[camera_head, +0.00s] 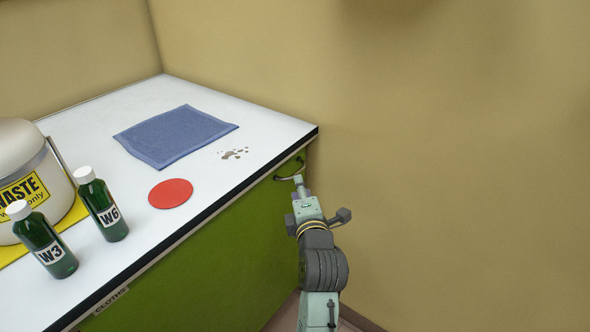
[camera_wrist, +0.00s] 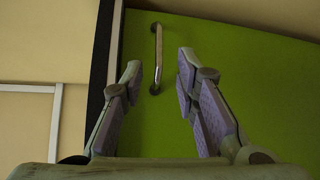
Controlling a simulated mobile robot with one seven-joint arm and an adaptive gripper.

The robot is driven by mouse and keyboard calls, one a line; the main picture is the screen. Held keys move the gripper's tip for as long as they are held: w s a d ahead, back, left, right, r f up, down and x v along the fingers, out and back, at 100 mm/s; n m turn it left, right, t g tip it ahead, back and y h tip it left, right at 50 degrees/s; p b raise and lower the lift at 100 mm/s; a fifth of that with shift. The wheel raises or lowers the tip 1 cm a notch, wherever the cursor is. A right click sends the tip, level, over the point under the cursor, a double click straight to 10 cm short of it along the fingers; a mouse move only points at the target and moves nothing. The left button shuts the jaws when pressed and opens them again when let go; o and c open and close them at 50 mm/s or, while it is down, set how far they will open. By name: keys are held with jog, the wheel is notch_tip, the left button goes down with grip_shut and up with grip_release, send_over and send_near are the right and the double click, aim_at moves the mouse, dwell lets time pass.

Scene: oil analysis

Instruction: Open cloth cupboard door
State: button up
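The cloth cupboard door (camera_head: 205,255) is a green panel under the white counter, and it looks shut, flush with the front. A label reading CLOTHS (camera_head: 110,302) sits on the edge above it. The metal bar handle (camera_head: 287,177) is near the door's far end, by the wall. In the wrist view the handle (camera_wrist: 158,55) shows between the fingertips against the green door (camera_wrist: 230,80). My gripper (camera_wrist: 160,64) is open, with a finger on each side of the handle and gaps to both. In the head view my gripper (camera_head: 299,184) is at the handle; its fingertips are hard to make out.
A beige wall (camera_head: 440,150) stands close on the right of my arm.

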aim_at(296, 174)
jog(key=w, duration=0.2)
jog(key=w+p, duration=0.1)
jog(key=w, duration=0.2)
jog(key=w+a+f, duration=0.1)
jog(key=w, duration=0.1)
jog(key=shift+w+a, duration=0.1)
jog(key=shift+w, duration=0.25)
jog(key=shift+c, duration=0.2)
grip_shut()
